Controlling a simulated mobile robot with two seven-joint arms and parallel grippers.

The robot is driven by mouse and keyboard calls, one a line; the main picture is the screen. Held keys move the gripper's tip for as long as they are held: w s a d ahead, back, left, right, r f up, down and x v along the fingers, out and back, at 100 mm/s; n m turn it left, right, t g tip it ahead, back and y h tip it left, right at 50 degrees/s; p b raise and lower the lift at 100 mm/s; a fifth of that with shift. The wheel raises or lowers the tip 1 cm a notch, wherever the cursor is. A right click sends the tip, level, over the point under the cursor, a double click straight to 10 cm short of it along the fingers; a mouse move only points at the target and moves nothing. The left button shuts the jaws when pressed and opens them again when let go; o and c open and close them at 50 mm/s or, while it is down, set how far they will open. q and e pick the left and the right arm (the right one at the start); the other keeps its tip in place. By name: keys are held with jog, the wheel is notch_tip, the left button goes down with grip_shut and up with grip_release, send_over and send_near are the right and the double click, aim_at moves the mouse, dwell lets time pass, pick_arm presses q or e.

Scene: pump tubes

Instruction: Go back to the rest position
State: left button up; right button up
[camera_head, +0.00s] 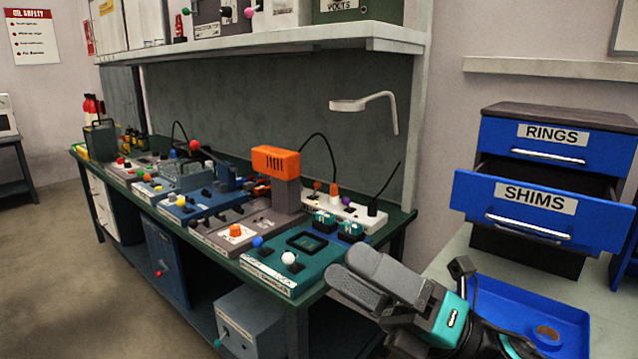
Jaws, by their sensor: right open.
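My right gripper (362,280) is in the lower right, in front of the workbench's near right corner. Its two grey fingers point left and stand apart, with nothing seen between them. My left gripper is not in view. Right of my right gripper, a blue tray (572,316) lies on a pale surface, with a small brown ring (547,334) in it. Part of the tray is hidden behind my right arm.
The green-topped workbench (312,289) holds several panels and an orange-topped device (276,161). A shelf (270,42) hangs above it. On the right, the SHIMS drawer (540,207) stands pulled out below the RINGS drawer (560,141). Open floor (60,270) is at left.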

jog(key=w+d+f+m+t+h, duration=0.2)
jog(key=d+f+m+t+h, duration=0.4)
jog(key=f+m, duration=0.55)
jog(key=w+d+f+m+t+h, duration=0.15)
jog(key=f+m+t+h, duration=0.35)
jog(key=f+m+h, duration=0.65)
jog(key=s+d+f+m+g+h, duration=0.1)
jog(key=s+d+f+m+g, duration=0.2)
jog(key=s+f+m, duration=0.3)
jog(key=s+d+f+m+g+h, duration=0.2)
jog(key=s+d+f+m+g, duration=0.1)
jog(key=s+f+m, duration=0.4)
notch_tip(320, 180, down, 3)
jog(key=shift+s+f+m+g, duration=0.2)
jog(key=shift+m+g, duration=0.4)
jog(key=shift+g, duration=0.1)
